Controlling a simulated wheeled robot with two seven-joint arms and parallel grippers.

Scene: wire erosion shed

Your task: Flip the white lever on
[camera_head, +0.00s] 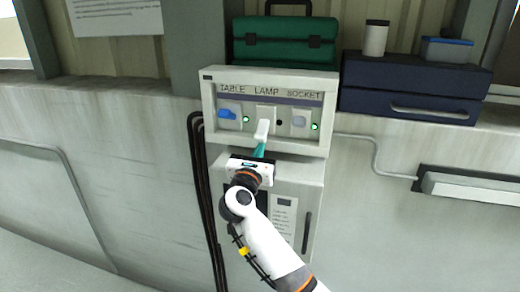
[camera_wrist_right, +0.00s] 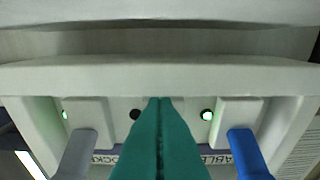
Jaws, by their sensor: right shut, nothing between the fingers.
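The white lever (camera_head: 262,130) sits in the middle of the switch panel (camera_head: 212,128), under the word LAMP, and points downward. The round light beside it is dark. My right gripper (camera_head: 259,151) is shut and empty, its teal fingertips just below the white lever's lower end; I cannot tell whether they touch it. In the right wrist view the shut teal fingers (camera_wrist_right: 159,135) fill the middle and hide the white lever. My left gripper is not in view.
A blue lever (camera_head: 227,114) on the left and a grey lever (camera_head: 299,120) on the right flank it, each beside a green light (camera_head: 315,127). A green toolbox (camera_head: 285,40) and navy toolbox (camera_head: 412,88) stand above. Black cables (camera_head: 198,190) hang at left.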

